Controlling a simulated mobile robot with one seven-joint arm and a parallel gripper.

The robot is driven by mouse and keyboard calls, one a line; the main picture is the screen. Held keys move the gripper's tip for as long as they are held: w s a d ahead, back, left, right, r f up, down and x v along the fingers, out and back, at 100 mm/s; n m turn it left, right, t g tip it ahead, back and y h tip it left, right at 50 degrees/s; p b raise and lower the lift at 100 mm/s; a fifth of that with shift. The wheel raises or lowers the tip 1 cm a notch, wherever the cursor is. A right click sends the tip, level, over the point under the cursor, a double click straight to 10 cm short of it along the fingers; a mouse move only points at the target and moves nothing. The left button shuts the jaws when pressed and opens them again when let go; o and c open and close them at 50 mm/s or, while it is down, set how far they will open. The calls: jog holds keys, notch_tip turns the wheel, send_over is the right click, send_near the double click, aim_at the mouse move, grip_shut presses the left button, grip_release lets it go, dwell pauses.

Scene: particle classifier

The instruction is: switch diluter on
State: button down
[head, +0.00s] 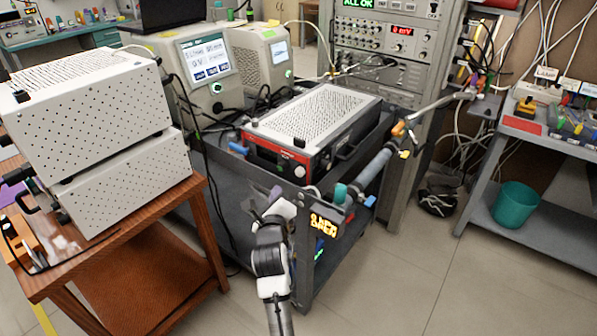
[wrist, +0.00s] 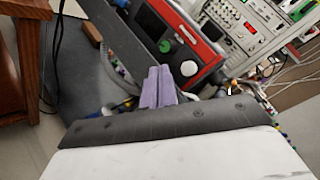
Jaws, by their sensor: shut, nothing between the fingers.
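A grey perforated-top unit with a red-edged dark front panel (head: 275,155) lies on the dark cart, facing my gripper. I cannot read a label naming it the diluter. In the wrist view its red front (wrist: 207,50) carries a green knob (wrist: 167,46), a white round knob (wrist: 188,68) and a dark display window (wrist: 150,22). My gripper (head: 274,194) is in front of and below this panel. Its purple fingers (wrist: 158,86) are shut together and empty, pointing at the panel just below the knobs. I cannot tell whether they touch it.
Two stacked white perforated boxes (head: 100,125) stand on a wooden table (head: 130,250) at left. Screened instruments (head: 208,62) stand behind the cart (head: 215,165). A glowing orange sign (head: 323,225) is right of my arm. Cables hang nearby.

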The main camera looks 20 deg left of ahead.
aim_at(300, 172)
jog(key=w+d, duration=0.2)
jog(key=w, duration=0.4)
jog(key=shift+d, duration=0.1)
dwell(2.0)
jog(key=shift+w+d, duration=0.1)
jog(key=shift+w, duration=0.25)
